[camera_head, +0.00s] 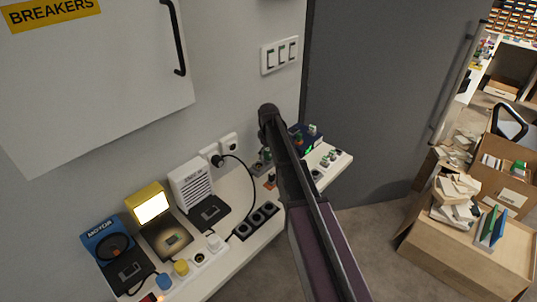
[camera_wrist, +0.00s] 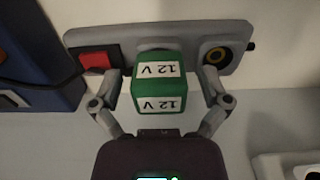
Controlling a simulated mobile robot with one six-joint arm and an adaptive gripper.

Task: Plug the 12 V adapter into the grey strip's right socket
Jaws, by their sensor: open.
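In the wrist view, the green 12 V adapter (camera_wrist: 161,89) is between the fingers of my open gripper (camera_wrist: 166,78). Its two white labels read upside down. That right socket looks empty. The adapter covers the strip's middle; I cannot tell whether it is touching or plugged in there. In the head view my arm hides the gripper, and I cannot make out the adapter or the grey strip.
A blue box (camera_wrist: 35,60) stands left of the strip in the wrist view. In the head view, a white shelf (camera_head: 229,257) runs along the wall with a black socket strip (camera_head: 255,221), a white heater-like box (camera_head: 191,184) and a lit yellow lamp (camera_head: 151,206). Cartons (camera_head: 466,252) stand right.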

